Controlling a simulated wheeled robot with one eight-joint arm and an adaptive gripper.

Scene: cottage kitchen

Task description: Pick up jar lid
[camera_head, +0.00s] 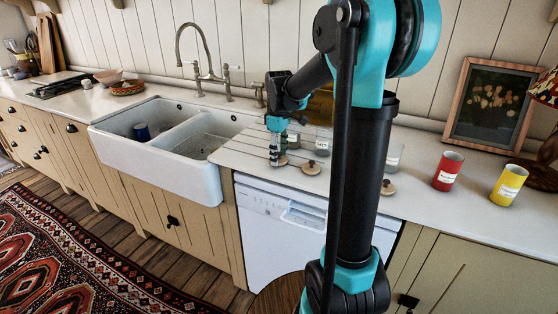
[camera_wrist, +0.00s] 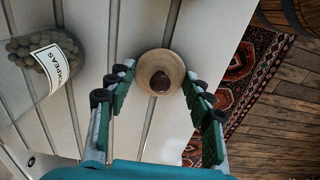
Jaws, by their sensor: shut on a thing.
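A round wooden jar lid (camera_wrist: 147,63) with a dark knob sits between the fingertips of my gripper (camera_wrist: 158,77) in the wrist view. The fingers are closed in on its two sides. In the head view my gripper (camera_head: 275,155) points down at the counter beside the sink, with a lid (camera_head: 283,160) at its tips. I cannot tell whether this lid rests on the counter or is slightly raised. Two more wooden lids lie on the counter, one in the middle (camera_head: 311,168) and one farther right (camera_head: 388,187), partly behind my arm.
A labelled glass jar (camera_wrist: 35,70) of round peas stands close to the left of my gripper. More jars (camera_head: 322,143) stand behind the lids. A red can (camera_head: 448,171) and a yellow can (camera_head: 508,185) are at the right. The white sink (camera_head: 160,165) lies left of my gripper.

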